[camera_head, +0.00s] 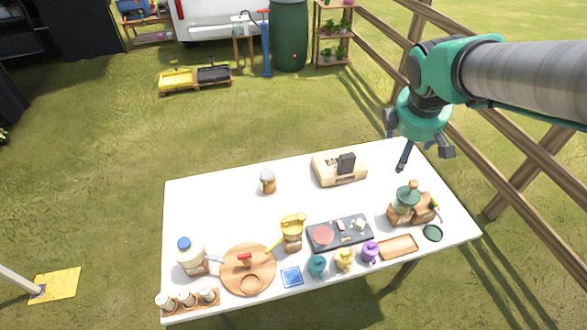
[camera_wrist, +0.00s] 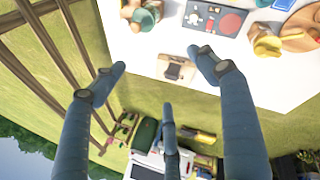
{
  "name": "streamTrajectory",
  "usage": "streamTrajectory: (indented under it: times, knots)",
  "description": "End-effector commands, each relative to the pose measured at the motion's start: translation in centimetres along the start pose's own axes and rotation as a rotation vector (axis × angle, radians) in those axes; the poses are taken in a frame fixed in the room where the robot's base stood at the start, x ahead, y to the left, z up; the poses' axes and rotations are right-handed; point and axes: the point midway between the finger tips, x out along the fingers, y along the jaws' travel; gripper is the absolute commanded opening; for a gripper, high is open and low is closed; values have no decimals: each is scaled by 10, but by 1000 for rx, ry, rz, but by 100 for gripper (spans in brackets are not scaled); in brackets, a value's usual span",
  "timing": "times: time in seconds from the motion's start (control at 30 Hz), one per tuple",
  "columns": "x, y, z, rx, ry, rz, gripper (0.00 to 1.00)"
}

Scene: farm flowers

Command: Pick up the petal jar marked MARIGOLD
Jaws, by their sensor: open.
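A small glass jar (camera_head: 267,182) with a pale lid and orange-brown contents stands upright on the white table, left of the beige box. Any writing on it is too small to read, so I cannot confirm that it says MARIGOLD. I cannot make it out in the wrist view; a finger may hide it. My gripper (camera_head: 413,150) hangs above the table's far right corner, well to the right of the jar. Its fingers are spread and empty, as the wrist view also shows (camera_wrist: 160,95).
The white table (camera_head: 220,205) holds a beige box (camera_head: 340,172), a green-topped grinder (camera_head: 406,203), a dark hotplate tray (camera_head: 340,233), a yellow press (camera_head: 292,228), a round board (camera_head: 248,282) and a blue-lidded jar (camera_head: 189,256). Bare tabletop surrounds the small jar. A wooden fence (camera_head: 510,135) runs at right.

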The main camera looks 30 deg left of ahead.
Motion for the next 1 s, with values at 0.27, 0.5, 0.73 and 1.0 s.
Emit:
streamTrajectory:
  times: [0.27,0.5,0.73,1.0]
  knots:
    - [58,14,-95,-368,8,-8,73]
    - [110,10,-180,-688,16,-8,73]
    - [161,-11,-265,-996,25,-4,73]
    - [223,-56,-362,-1357,37,8,73]
